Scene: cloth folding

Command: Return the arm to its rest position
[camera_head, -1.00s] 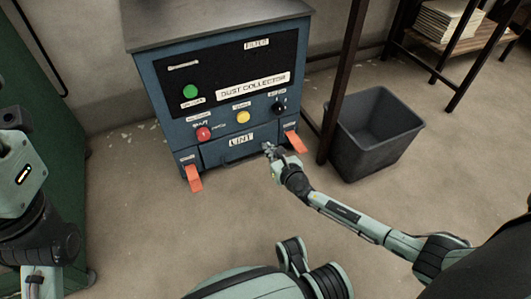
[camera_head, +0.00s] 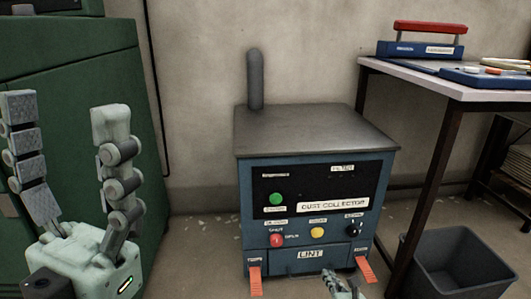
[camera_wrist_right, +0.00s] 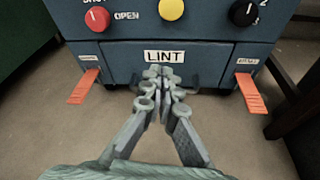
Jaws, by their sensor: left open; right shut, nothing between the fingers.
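My left gripper (camera_head: 65,115) stands upright at the left of the head view, its two fingers spread wide with nothing between them. My right gripper (camera_head: 340,284) shows only in part at the bottom edge of the head view, in front of the dust collector. In the right wrist view the right gripper (camera_wrist_right: 158,76) has its fingertips together and holds nothing. Its tips overlap the dust collector's lower front just below the LINT label (camera_wrist_right: 164,57); I cannot tell whether they touch it. Most of the right arm is out of view.
The blue dust collector (camera_head: 250,222) has buttons, knobs and two orange tabs low in front. A grey bin (camera_head: 455,262) stands right of it, near a table (camera_head: 408,84) carrying trays and tools. A green cabinet (camera_head: 70,60) is at the left.

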